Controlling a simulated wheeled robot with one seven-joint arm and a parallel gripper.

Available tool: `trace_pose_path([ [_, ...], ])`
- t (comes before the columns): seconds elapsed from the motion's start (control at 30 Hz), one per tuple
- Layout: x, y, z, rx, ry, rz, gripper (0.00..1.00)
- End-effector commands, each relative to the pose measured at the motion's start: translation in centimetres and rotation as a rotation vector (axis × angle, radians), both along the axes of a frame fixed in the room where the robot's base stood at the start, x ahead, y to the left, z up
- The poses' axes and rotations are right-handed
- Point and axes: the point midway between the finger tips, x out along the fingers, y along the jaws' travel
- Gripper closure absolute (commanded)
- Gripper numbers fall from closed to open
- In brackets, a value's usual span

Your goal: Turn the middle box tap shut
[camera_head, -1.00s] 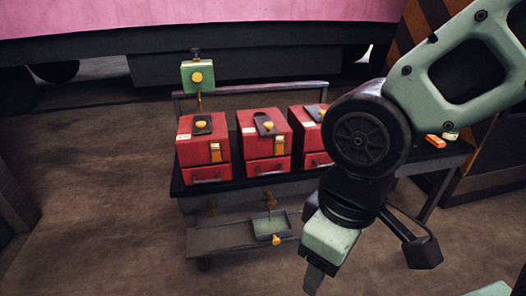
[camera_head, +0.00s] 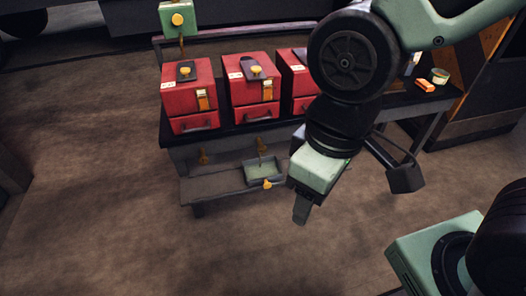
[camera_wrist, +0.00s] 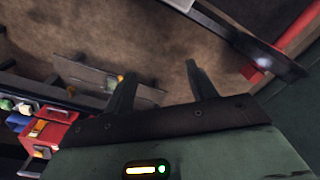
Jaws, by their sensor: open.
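The middle red box (camera_head: 251,82) stands on a dark bench between two similar red boxes. Below it, on the bench front, is a small brass tap (camera_head: 261,146). A thin line runs from this tap down to a green tray (camera_head: 263,170) on the lower shelf. Whether the tap handle is open or shut is too small to tell. My gripper (camera_head: 301,212) points down in front of the bench, right of the tray and apart from the tap. In the wrist view my gripper (camera_wrist: 161,76) has its two fingers spread, with nothing between them.
The left red box (camera_head: 188,95) has another brass tap (camera_head: 203,157) below it. A brass knob (camera_head: 267,184) is at the tray's front. My arm partly hides the right red box (camera_head: 298,80). A green tap block (camera_head: 178,18) stands behind the bench. Floor in front is clear.

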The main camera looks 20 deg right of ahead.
Motion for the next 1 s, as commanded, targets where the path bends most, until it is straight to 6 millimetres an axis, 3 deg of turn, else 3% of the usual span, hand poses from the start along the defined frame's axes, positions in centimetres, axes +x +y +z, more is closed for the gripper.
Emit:
trace_pose_path([
  [0.13, 1.1, 0.7, -2.1, 0.032, -0.02, -0.019, 0.43],
  [0.27, 4.3, 2.4, -6.8, 0.117, -0.089, -0.072, 0.43],
  [0.4, 9.3, 4.4, -12.6, 0.231, -0.205, -0.158, 0.43],
  [0.6, 16.6, 5.5, -19.9, 0.359, -0.398, -0.287, 0.43],
  [0.77, 22.1, 4.8, -25.6, 0.43, -0.572, -0.386, 0.43],
  [1.0, 29.1, 1.9, -33.7, 0.487, -0.863, -0.505, 0.43],
])
